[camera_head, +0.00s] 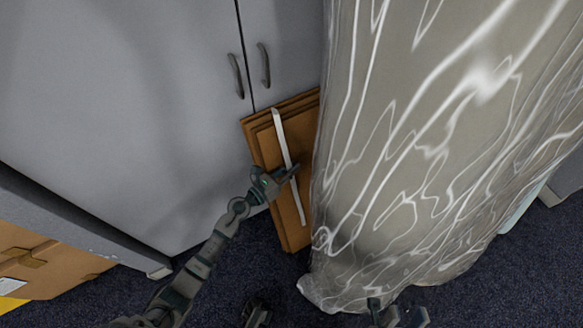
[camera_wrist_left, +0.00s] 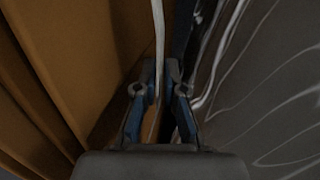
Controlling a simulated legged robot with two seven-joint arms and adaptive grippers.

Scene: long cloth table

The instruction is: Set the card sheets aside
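The card sheets (camera_head: 265,150) are a brown stack leaning upright against a grey cabinet, with a white strap (camera_head: 288,160) running down their face. My left gripper (camera_head: 285,178) is at the strap, in front of the stack. In the left wrist view, the left gripper's fingers (camera_wrist_left: 160,95) stand apart, with the strap (camera_wrist_left: 158,35) running between them. The brown sheets (camera_wrist_left: 70,60) fill the left side of that view. My right gripper (camera_head: 400,317) is partly visible at the bottom edge; its finger opening is unclear. The stack's right side is hidden behind plastic wrap.
A large object in shiny clear wrap (camera_head: 430,130) stands close against the right of the sheets. The grey cabinet (camera_head: 120,110) with two handles is behind. A cardboard box (camera_head: 50,262) lies at lower left. Dark carpet (camera_head: 225,285) is open in front.

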